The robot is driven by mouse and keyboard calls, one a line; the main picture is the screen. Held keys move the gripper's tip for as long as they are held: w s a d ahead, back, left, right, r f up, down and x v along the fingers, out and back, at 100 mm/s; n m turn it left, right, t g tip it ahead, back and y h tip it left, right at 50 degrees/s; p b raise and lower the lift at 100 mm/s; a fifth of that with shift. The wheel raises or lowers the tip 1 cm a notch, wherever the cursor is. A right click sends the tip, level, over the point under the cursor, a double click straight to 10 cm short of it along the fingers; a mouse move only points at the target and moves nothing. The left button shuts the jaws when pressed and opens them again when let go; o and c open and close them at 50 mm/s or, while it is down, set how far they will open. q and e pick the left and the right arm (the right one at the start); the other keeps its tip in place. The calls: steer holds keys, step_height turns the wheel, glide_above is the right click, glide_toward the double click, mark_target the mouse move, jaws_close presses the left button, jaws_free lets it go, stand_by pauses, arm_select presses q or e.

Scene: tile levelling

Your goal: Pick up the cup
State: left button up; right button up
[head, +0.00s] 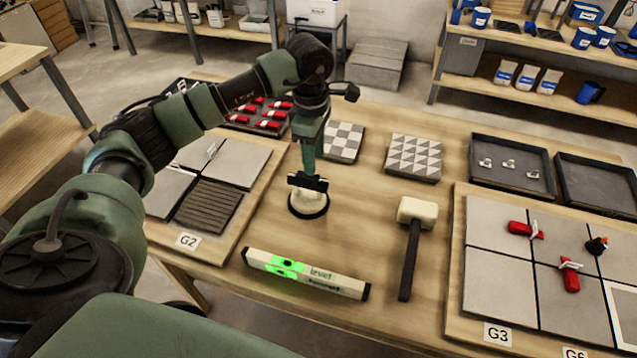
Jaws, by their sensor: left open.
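The cup (309,203) looks like a pale round suction cup with a black rim, standing on the wooden table in the middle. My left gripper (308,184) points down right above it, with its open fingers at the top of the cup. The fingers hide the cup's upper part, and I cannot tell whether they touch it. My right gripper is not in view.
A level (305,274) lies in front of the cup. A mallet (412,240) lies to its right. Patterned tiles (414,156) are behind. Tile boards stand left and right, the right one with red clips (570,275). Dark trays (512,165) are at back right.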

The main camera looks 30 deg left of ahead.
mark_target(307, 177)
arm_select(q)
steer(key=shift+s+a+f, duration=0.4)
steer(key=shift+a, duration=0.15)
steer(key=f+p, duration=0.1)
steer(key=s+f, duration=0.1)
steer(key=shift+f+p, duration=0.35)
steer(key=shift+f, duration=0.05)
step_height(307, 177, down, 3)
steer(key=shift+r+p, duration=0.2)
steer(key=shift+p, duration=0.1)
steer(key=shift+w+d+f, duration=0.1)
steer(key=shift+f, duration=0.35)
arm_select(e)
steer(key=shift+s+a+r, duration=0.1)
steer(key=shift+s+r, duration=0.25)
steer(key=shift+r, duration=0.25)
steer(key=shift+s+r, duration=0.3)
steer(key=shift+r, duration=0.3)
arm_select(q)
jaws_close()
